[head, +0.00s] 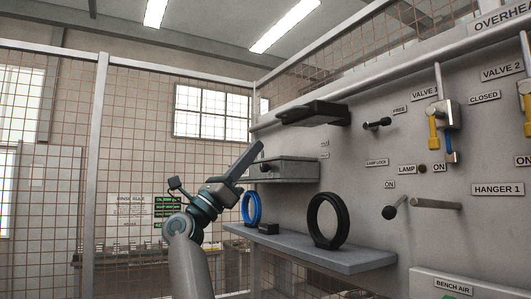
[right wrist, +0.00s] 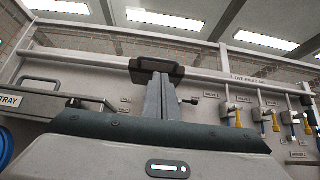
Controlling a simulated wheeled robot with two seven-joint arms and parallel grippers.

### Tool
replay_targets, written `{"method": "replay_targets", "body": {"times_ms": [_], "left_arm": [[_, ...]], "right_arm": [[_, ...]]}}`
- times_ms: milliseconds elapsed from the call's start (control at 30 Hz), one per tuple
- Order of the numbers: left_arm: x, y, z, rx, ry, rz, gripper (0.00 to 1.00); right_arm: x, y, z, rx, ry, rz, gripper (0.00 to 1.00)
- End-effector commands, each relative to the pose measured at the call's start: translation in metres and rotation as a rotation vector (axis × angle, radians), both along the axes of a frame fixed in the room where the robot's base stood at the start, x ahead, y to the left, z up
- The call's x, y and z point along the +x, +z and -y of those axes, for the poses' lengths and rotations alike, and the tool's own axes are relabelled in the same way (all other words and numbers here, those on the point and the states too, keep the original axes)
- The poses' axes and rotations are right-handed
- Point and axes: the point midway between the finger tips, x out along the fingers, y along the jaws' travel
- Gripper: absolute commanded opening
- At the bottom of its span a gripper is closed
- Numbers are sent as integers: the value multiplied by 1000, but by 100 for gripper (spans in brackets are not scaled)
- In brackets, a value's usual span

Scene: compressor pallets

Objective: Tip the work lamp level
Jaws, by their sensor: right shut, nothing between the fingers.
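The work lamp, a flat black housing (head: 313,113), sticks out from the upper part of the grey panel. In the right wrist view the lamp (right wrist: 150,72) is straight beyond my fingers, its lower edge partly hidden by them. My right gripper (head: 258,148) points up and to the right, below and left of the lamp in the head view. Its fingers (right wrist: 160,92) are shut with nothing between them. I cannot tell whether the fingertips touch the lamp; the head view shows a gap in the picture. My left gripper is in neither view.
A grey tray (head: 290,170) is just right of my gripper. Below it, a shelf (head: 340,258) holds a blue ring (head: 251,208) and a black ring (head: 328,221). Knobs, including one by the FREE label (head: 377,123), and valve handles (head: 433,134) project from the panel.

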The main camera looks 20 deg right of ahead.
Motion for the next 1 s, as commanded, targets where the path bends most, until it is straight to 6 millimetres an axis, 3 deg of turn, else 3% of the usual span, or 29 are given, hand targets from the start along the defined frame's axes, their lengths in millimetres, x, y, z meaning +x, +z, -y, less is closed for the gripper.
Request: {"method": "replay_targets", "body": {"times_ms": [233, 800, 1000], "left_arm": [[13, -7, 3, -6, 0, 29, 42], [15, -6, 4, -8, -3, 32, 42], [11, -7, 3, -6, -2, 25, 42]], "right_arm": [[-1, -12, -15, 1, 0, 0, 0], [-1, -12, -16, 0, -1, -1, 0], [16, -32, -20, -34, -20, -63, 0]]}}
